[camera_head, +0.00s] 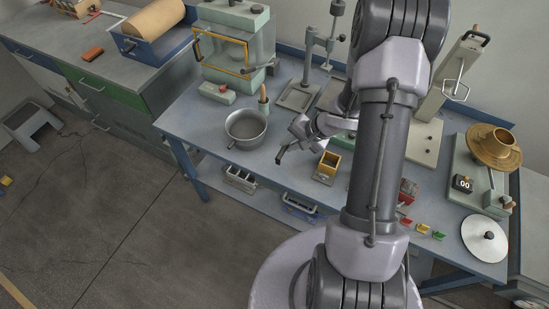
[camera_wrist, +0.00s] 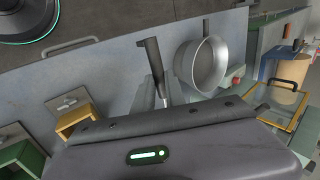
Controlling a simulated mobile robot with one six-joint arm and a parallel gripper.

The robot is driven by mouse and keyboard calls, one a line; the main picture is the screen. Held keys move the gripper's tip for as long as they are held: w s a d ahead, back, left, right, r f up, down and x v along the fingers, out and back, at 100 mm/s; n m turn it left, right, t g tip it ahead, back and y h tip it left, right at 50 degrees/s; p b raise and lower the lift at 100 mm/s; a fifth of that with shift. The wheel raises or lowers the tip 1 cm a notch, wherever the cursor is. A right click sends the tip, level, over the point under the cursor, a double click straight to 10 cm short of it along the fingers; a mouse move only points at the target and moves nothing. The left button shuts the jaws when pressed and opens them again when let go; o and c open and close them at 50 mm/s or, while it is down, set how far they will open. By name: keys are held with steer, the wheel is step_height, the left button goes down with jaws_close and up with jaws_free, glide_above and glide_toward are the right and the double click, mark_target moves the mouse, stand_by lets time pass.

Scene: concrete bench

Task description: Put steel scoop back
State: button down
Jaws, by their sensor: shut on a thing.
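My gripper (camera_head: 300,140) is above the middle of the blue-grey bench (camera_head: 205,120), between a steel pan and a yellow open-topped box. It is shut on a narrow piece with a dark, bent end (camera_head: 284,153), which I take to be the steel scoop; its bowl is not clearly seen. In the wrist view the dark end (camera_wrist: 152,62) points up and away from my gripper, with a paler metal edge lower down. My gripper's body hides the lower part. The yellow box (camera_head: 328,164) stands right of my gripper and also shows in the wrist view (camera_wrist: 76,118).
The steel pan (camera_head: 246,128) stands close left of my gripper. A green box (camera_head: 345,138) is just behind the yellow one. A glass-fronted case (camera_head: 225,52) and a stand (camera_head: 307,70) are at the back. Small coloured pieces (camera_head: 422,228) lie at right.

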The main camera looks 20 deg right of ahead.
steer(key=f+b, duration=0.2)
steer(key=f, duration=0.1)
steer(key=f+b, duration=0.1)
steer(key=f, duration=0.2)
steer(key=f+b, duration=0.2)
steer(key=f, duration=0.1)
steer(key=shift+s+d+f+b, duration=0.2)
steer(key=shift+s+f+b, duration=0.05)
steer(key=shift+b, duration=0.05)
steer(key=shift+r, duration=0.25)
steer(key=c, duration=1.4)
jaws_free()
steer(key=shift+f, duration=0.15)
